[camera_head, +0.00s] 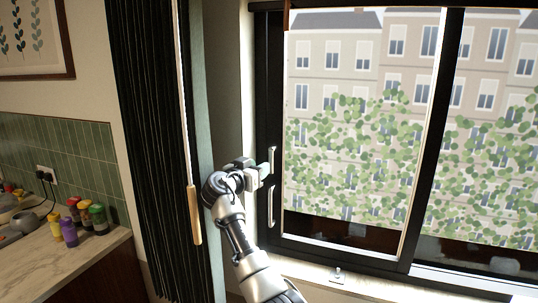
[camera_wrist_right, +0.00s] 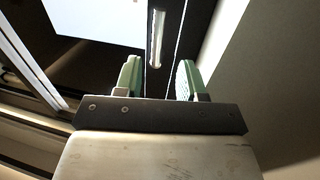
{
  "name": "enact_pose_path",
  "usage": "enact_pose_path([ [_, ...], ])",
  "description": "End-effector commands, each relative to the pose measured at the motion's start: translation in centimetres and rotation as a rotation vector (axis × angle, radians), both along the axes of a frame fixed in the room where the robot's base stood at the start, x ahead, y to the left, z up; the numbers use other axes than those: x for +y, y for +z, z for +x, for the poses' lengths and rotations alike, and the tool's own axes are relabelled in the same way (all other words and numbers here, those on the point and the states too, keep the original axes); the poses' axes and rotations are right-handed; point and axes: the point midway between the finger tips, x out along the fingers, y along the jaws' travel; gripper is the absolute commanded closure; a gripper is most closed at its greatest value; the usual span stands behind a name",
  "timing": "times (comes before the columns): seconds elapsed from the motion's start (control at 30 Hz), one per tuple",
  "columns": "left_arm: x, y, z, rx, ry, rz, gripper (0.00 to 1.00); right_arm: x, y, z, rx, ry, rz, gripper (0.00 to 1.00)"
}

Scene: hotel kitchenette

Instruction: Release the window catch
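The window (camera_head: 350,130) has a dark frame. On its left upright are two slim silver fittings, an upper one (camera_head: 272,158) and a lower one (camera_head: 270,207). I cannot tell which is the catch. My right gripper (camera_head: 262,170) is beside this upright, close to the upper fitting. In the right wrist view the gripper (camera_wrist_right: 158,78) is open, its green-padded fingers apart with nothing between them. A silver fitting (camera_wrist_right: 157,40) lies on the dark frame ahead of the gap, and I see no contact. My left gripper is not in view.
A dark pleated curtain (camera_head: 150,140) with a wooden-handled rod (camera_head: 195,215) hangs left of my right arm. A small metal fitting (camera_head: 337,275) is on the window sill (camera_head: 375,288). A counter (camera_head: 85,262) with several colourful jars is at the far left.

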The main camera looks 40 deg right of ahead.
Motion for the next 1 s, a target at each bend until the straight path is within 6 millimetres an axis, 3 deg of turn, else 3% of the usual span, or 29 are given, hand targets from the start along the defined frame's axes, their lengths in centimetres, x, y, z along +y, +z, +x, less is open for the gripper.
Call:
enact_pose_path([
  [0.6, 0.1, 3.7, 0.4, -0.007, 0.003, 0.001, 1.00, -6.8, 0.2, 1.9, 0.002, -0.001, -0.002, 0.60],
  [1.0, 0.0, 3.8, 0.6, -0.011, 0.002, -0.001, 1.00, -7.2, -0.1, 2.1, 0.001, 0.000, 0.000, 0.63],
])
